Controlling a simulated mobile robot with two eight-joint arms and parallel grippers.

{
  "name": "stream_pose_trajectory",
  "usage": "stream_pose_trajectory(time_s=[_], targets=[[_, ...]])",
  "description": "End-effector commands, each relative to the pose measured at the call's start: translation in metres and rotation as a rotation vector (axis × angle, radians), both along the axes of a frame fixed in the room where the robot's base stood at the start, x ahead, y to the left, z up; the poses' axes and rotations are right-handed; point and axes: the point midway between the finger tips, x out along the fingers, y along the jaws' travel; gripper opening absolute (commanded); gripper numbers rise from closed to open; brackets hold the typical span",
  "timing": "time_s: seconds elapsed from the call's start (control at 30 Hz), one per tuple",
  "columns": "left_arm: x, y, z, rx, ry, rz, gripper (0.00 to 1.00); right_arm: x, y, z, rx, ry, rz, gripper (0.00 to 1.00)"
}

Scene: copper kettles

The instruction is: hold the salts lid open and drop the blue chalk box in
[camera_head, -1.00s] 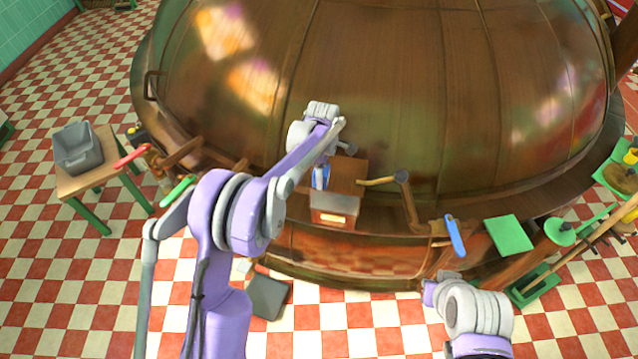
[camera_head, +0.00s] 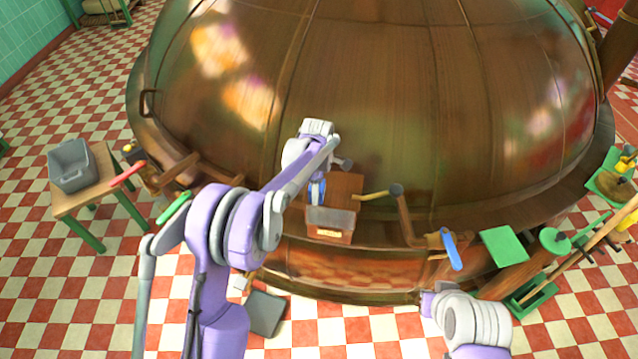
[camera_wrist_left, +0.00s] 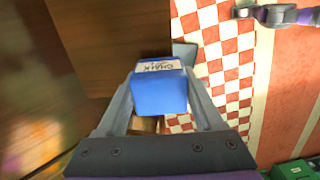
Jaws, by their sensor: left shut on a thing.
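My left gripper (camera_wrist_left: 161,82) is shut on the blue chalk box, its two fingers along the box's sides. The blue chalk box (camera_wrist_left: 160,95) has a white label reading CHALK; it also shows as a small blue patch in the head view (camera_head: 317,192). It is at the left side of a wooden box (camera_head: 346,187) with a greyish front panel and a small pale label, on the kettle's ledge. I cannot tell whether this box's lid is open. My right arm (camera_head: 468,320) is at the lower right, apart from the box; its gripper jaws cannot be made out.
The big copper kettle (camera_head: 390,100) fills the back. A wooden handle (camera_head: 372,196) is just right of the wooden box. A grey bin (camera_head: 73,165) stands on a small table at left. Green plates (camera_head: 503,246) lie at right. The checkered floor in front is mostly clear.

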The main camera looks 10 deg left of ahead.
Motion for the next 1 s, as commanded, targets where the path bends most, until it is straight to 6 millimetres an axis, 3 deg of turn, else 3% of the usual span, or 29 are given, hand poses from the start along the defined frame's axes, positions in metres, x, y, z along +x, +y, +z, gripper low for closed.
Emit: stream_pose_trajectory(time_s=[1.0], targets=[[-0.144, 0.005, 0.000, 0.000, 0.000, 0.000, 0.00, 0.000, 0.000, 0.000, 0.000, 0.000, 0.000, 0.00]])
